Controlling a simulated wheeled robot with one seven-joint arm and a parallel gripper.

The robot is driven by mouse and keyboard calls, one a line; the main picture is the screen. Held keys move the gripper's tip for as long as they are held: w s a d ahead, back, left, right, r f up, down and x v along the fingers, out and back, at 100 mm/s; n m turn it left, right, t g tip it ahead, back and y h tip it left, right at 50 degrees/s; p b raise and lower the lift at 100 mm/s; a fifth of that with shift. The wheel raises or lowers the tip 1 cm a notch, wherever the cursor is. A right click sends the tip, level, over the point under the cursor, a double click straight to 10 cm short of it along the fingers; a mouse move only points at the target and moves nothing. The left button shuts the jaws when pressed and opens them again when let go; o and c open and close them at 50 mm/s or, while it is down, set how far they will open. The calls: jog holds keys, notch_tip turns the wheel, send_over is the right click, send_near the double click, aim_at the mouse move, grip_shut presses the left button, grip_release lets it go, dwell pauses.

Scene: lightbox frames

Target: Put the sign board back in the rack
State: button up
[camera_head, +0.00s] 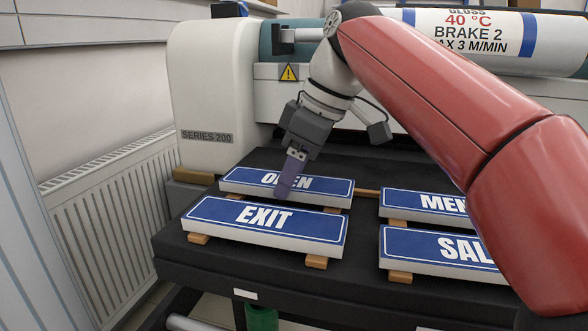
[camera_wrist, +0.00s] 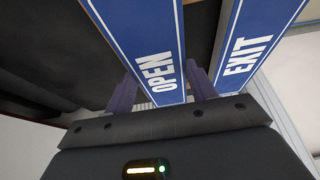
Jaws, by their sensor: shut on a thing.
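A blue and white OPEN sign board (camera_head: 335,185) is at the back left of the black table. My gripper (camera_head: 290,178) reaches down over it, one purple finger in front of its face. In the wrist view, the fingers (camera_wrist: 162,92) stand on either side of the OPEN board (camera_wrist: 140,30), shut on it. Whether the board rests on its wooden blocks or is slightly raised, I cannot tell. The EXIT sign board (camera_head: 310,225) lies in front of it on wooden blocks, close beside one finger. No separate rack can be made out.
A MENU-like board (camera_head: 410,202) and a SAL-lettered board (camera_head: 410,245) lie at the right, partly hidden by my red arm. The machine marked SERIES 200 (camera_head: 215,100) and its roller (camera_head: 545,40) stand behind. A radiator (camera_head: 105,230) is at the left.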

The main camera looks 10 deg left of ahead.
aim_at(310, 182)
jog(key=o, duration=1.2)
jog(key=p+v, duration=0.2)
jog(key=v, duration=0.5)
jog(key=shift+w+a+r+p, duration=0.1)
jog(key=shift+p, duration=0.25)
jog(key=shift+r, duration=0.35)
